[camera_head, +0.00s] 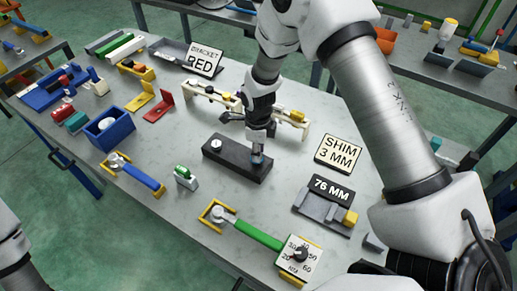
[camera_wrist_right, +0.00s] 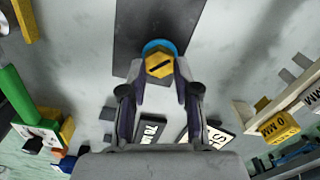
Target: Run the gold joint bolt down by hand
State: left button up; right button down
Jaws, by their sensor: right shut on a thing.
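The gold joint bolt (camera_wrist_right: 159,65) shows in the right wrist view as a hex head with a dark slot, with a blue ring (camera_wrist_right: 153,45) around it. It is at the dark block (camera_head: 232,164), which also shows in the wrist view (camera_wrist_right: 140,22). My right gripper (camera_head: 258,155) points down over the right end of this block in the head view. In the wrist view its two fingers (camera_wrist_right: 160,82) are shut on the bolt head. The gripper mostly hides the bolt in the head view. My left gripper is out of view.
A cream rack (camera_head: 200,91) with several parts stands behind the block. A green-handled torque wrench (camera_head: 258,236) lies in front, near a small green-topped piece (camera_head: 184,174).

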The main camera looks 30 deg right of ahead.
jog(key=shift+w+r+m, duration=0.1)
jog(key=shift+m, duration=0.7)
jog(key=shift+w+r+m, duration=0.1)
jog(key=shift+m, duration=0.7)
jog(key=c, duration=1)
grip_release()
jog(key=shift+o, duration=0.8)
jog(key=shift+s+a+f, duration=0.1)
notch_tip(320, 180, up, 12)
